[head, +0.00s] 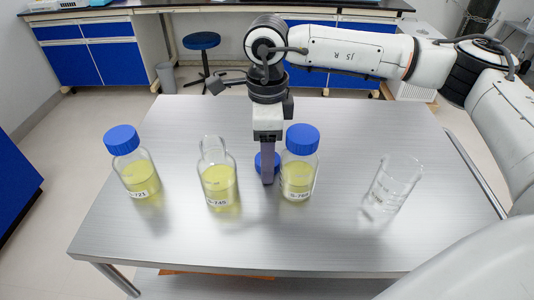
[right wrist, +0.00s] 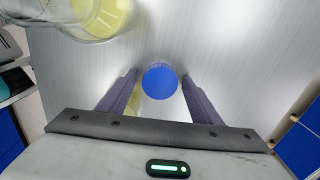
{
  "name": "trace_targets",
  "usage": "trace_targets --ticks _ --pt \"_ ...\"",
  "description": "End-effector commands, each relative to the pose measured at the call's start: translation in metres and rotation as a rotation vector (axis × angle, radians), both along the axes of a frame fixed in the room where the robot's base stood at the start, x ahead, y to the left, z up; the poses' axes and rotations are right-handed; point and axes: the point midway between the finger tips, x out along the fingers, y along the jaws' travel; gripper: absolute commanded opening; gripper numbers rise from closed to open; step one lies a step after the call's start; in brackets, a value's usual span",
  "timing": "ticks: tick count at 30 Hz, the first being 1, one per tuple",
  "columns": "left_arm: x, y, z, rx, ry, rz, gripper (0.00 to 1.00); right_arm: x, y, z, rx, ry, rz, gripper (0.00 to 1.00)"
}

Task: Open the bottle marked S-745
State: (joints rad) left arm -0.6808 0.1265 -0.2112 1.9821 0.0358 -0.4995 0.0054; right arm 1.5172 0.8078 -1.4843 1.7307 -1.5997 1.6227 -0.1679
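The bottle marked S-745 (head: 218,181) stands upright on the table in the head view, its glass mouth bare and yellow liquid inside. A blue cap (head: 260,163) is to its right, partly hidden by my right gripper (head: 267,182). In the right wrist view the blue cap (right wrist: 160,82) sits between the two spread fingers of my right gripper (right wrist: 160,78), with a narrow gap showing at each side. The fingers point down at the table, between S-745 and the capped bottle to its right. My left gripper is not in view.
A blue-capped bottle marked S-721 (head: 140,177) stands at the left. Another blue-capped bottle (head: 297,178) stands close to the right of my right gripper. An empty glass beaker (head: 393,185) is farther right. The metal table's (head: 210,115) back area is clear.

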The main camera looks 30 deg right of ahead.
Motion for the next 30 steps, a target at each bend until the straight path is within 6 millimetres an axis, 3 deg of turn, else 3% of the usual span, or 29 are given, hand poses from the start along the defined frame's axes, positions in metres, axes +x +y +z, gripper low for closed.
trace_targets --ticks 8,11,21,30 --pt "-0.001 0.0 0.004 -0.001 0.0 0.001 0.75 0.0 0.0 0.007 0.001 0.0 0.0 0.59" --pt "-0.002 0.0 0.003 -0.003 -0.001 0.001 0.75 0.001 0.001 0.021 0.001 -0.003 0.001 0.59" --pt "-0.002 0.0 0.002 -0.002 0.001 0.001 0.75 0.001 0.001 0.093 0.002 -0.003 0.001 0.59" --pt "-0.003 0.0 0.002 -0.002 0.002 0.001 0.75 0.0 0.0 0.123 0.0 0.0 0.001 0.59"
